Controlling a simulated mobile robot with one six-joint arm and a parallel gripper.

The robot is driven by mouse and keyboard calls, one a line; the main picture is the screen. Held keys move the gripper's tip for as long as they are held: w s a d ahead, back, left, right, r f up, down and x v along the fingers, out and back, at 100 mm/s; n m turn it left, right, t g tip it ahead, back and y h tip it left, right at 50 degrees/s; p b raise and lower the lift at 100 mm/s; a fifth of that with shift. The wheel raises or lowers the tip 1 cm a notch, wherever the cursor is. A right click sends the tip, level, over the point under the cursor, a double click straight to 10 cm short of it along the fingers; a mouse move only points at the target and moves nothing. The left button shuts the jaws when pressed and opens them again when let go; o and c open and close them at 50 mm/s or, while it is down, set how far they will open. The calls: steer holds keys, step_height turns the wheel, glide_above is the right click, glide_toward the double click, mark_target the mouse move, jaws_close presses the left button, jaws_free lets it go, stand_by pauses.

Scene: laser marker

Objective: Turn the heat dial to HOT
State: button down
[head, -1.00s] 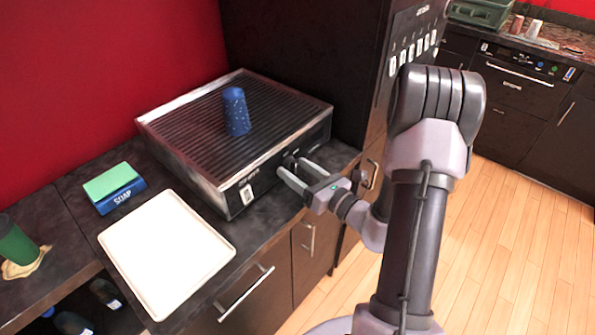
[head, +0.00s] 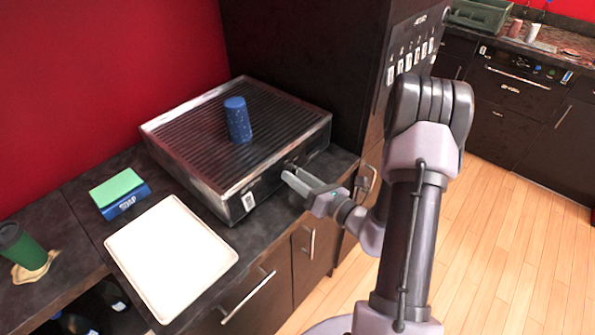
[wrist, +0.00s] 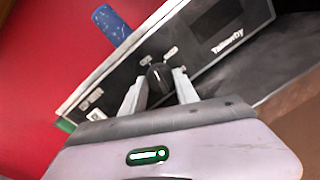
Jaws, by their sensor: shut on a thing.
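The griddle (head: 180,165) is a dark box with a ribbed top, standing on the counter. Its dark, round heat dial (wrist: 159,80) sits on the front panel, between my two fingers in the wrist view. My gripper (wrist: 158,76) is shut on the dial, one finger on each side. In the head view my gripper (head: 289,172) reaches the griddle's front panel from the right and mostly hides the dial. Two small pale labels (wrist: 170,51) show above the dial; their words are too small to read.
A blue speckled cup (head: 238,122) stands on the griddle top. A white switch (head: 248,201) is on the panel left of the dial. A white tray (head: 170,258), a soap box with a green sponge (head: 120,192) and a green cup (head: 22,246) are on the counter.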

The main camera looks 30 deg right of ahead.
steer(key=m+p, duration=0.1)
steer(key=p, duration=0.1)
steer(key=m+p, duration=0.4)
steer(key=shift+r+g, duration=0.3)
steer(key=m+p, duration=0.5)
steer(key=shift+m, duration=0.3)
steer(key=m+p, duration=0.1)
steer(key=m, duration=0.1)
steer(key=m+p, duration=0.1)
steer(key=m, duration=0.2)
steer(key=shift+d+f+g+y+p, duration=0.1)
steer(key=shift+g+y+p, duration=0.2)
steer(key=shift+y+p, duration=0.1)
steer(key=m+p, duration=0.1)
steer(key=m, duration=0.3)
steer(key=shift+y, duration=0.3)
steer(key=shift+d+m, duration=0.1)
steer(key=shift+m, duration=0.2)
steer(key=c, duration=0.9)
jaws_free()
